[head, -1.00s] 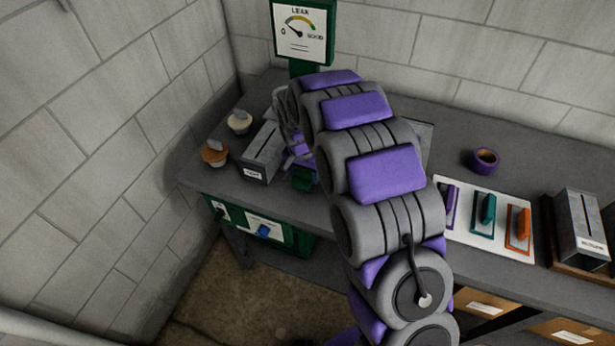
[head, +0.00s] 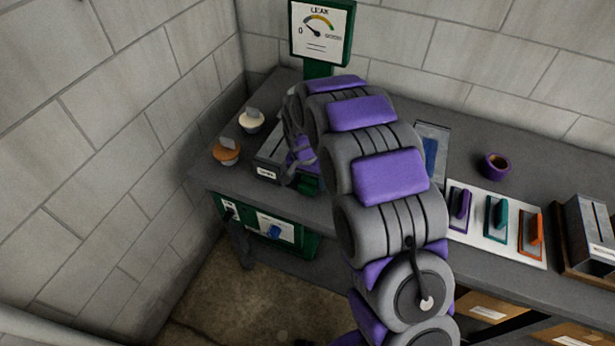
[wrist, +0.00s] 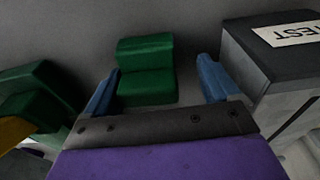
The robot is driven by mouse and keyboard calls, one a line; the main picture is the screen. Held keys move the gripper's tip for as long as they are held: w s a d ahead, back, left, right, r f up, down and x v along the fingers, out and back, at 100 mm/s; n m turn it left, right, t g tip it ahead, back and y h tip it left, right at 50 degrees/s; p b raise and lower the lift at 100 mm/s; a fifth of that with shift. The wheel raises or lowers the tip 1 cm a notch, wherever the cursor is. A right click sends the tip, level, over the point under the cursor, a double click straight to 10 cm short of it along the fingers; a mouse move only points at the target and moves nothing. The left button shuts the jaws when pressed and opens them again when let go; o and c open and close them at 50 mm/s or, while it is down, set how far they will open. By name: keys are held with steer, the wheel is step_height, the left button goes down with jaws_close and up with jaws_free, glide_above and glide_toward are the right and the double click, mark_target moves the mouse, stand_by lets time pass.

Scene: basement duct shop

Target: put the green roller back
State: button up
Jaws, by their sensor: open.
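In the wrist view my gripper (wrist: 158,70) is open, its two blue fingers apart. A stepped green block (wrist: 147,75) shows between them, seemingly ahead of the fingertips; I cannot tell whether it is the green roller. Contact is not visible. In the head view my gripper is beside the grey metal box at the bench's left end, largely hidden by my arm. A green-teal handled tool (head: 496,218) lies on a white board (head: 478,238), between a purple tool (head: 459,206) and an orange one (head: 531,236).
The grey box (head: 272,158) shows its TEST label in the wrist view (wrist: 290,32). An orange-based pot (head: 226,152), a white pot (head: 250,121) and the leak gauge (head: 320,32) stand nearby. A purple ring (head: 496,166) and another metal box (head: 590,230) are to the right.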

steer(key=shift+d+r, duration=0.1)
steer(key=shift+r, duration=0.4)
steer(key=d+r, duration=0.1)
steer(key=r, duration=0.1)
steer(key=d+r+p, duration=0.1)
steer(key=r, duration=0.1)
steer(key=d+r, duration=0.1)
steer(key=r, duration=0.1)
steer(key=shift+s+d+r+p, duration=0.2)
steer(key=shift+s+d+p, duration=0.05)
steer(key=shift+s+p, duration=0.1)
steer(key=a+r, duration=0.2)
steer(key=r, duration=0.1)
steer(key=a+r+p, duration=0.1)
steer(key=shift+s+a+r, duration=0.15)
steer(key=shift+s+a, duration=0.1)
steer(key=shift+s, duration=0.05)
steer(key=shift+a, duration=0.15)
steer(key=shift+d, duration=0.3)
steer(key=s+d+r+n+g, duration=0.1)
steer(key=s+d+r, duration=0.5)
steer(key=s, duration=0.4)
steer(key=s+d+r+n+g, duration=0.1)
steer(key=s+d+r, duration=0.3)
steer(key=s+d, duration=0.5)
steer(key=s+d+n+g, duration=0.1)
steer(key=s+d+n, duration=0.1)
steer(key=s, duration=1.8)
steer(key=shift+r+y, duration=0.25)
steer(key=shift+y, duration=0.05)
